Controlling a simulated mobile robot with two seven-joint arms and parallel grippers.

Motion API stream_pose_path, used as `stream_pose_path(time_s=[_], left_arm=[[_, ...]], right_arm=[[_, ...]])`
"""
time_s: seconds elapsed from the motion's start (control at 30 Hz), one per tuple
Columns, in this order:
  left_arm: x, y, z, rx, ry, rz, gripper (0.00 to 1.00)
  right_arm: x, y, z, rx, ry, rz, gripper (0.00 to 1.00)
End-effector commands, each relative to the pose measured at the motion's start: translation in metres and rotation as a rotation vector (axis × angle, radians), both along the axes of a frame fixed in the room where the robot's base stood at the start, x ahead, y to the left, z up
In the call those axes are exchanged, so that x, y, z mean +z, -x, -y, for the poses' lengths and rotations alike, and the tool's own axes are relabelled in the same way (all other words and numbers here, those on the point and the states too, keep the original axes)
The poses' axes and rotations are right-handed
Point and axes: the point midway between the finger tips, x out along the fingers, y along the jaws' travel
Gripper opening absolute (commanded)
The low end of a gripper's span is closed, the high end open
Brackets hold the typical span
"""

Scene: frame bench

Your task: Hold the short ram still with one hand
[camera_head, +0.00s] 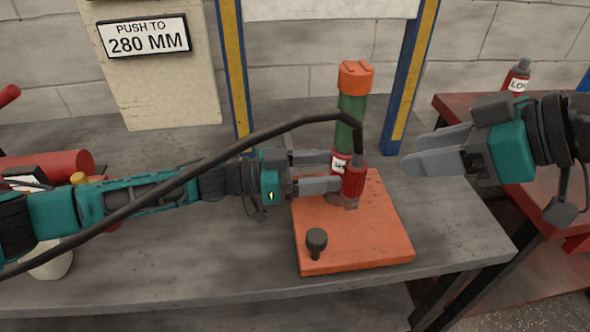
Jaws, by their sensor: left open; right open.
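The short ram (341,163), red with a partly hidden white label, stands upright on the orange base plate (378,235). A green tube (349,107) with an orange cap rises above it. A smaller red cylinder (353,182) with a grey top is in front of it, at the end of a black hose, and hides part of the ram. My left gripper (336,171) is open, its fingers pointing right at the ram's label height; I cannot tell if they touch it. My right gripper (405,164) is open and empty, right of the ram and apart from it.
The black hose (235,145) crosses in front of my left arm. A blue and yellow frame (408,85) stands behind the plate. A black knob (317,240) is on the plate's front left. A labelled red ram (515,84) stands on the red bench (455,104) at right.

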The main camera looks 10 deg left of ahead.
Motion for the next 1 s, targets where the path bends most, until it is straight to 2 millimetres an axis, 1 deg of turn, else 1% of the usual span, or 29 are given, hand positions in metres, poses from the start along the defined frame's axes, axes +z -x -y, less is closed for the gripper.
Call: stream_pose_path(time_s=[0.1, 0.2, 0.5, 1.0], left_arm=[[0.000, -0.004, 0.011, -0.001, 0.001, 0.001, 0.60], [0.001, -0.005, 0.014, 0.000, 0.000, 0.001, 0.60], [0.000, -0.005, 0.015, 0.001, 0.000, 0.001, 0.59], [0.000, -0.005, 0.015, 0.001, 0.000, 0.000, 0.12]], right_arm=[[0.000, 0.000, 0.000, 0.000, 0.000, 0.000, 0.43], [0.000, 0.000, 0.000, 0.000, 0.000, 0.000, 0.43], [0.000, 0.000, 0.000, 0.000, 0.000, 0.000, 0.43], [0.000, 0.000, 0.000, 0.000, 0.000, 0.000, 0.43]])
